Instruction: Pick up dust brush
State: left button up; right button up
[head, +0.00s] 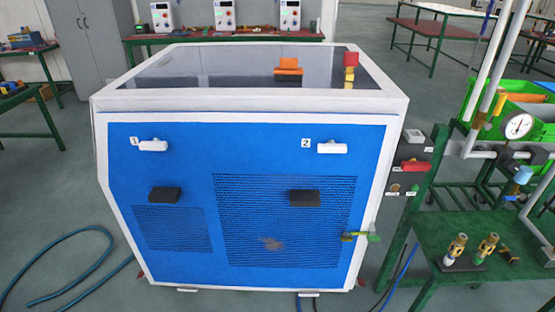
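Neither of my grippers is in the head view. I cannot tell for sure which thing is the dust brush. A small orange object (288,63) lies on the dark glossy top of the blue and white gas generator (150,230), right of its middle; it may be the brush, but its shape is too small to make out. A red and yellow object (351,63) stands to its right near the top's edge. A brownish dusty spot (270,243) shows on the generator's right front grille.
A green metal table (445,222) with several brass fittings and a pressure gauge (518,126) on white pipes stands at the right. A blue hose (68,265) lies on the floor at the left. The floor along the generator's left side is otherwise mostly clear. Workbenches stand behind.

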aim_at(288, 71)
jog(key=i+l+u, duration=0.25)
jog(key=i+l, duration=0.2)
jog(key=l, duration=0.25)
jog(key=i+l+u, duration=0.15)
jog(key=l, duration=0.2)
jog(key=i+l+u, duration=0.15)
jog(key=l, duration=0.25)
jog(key=i, duration=0.05)
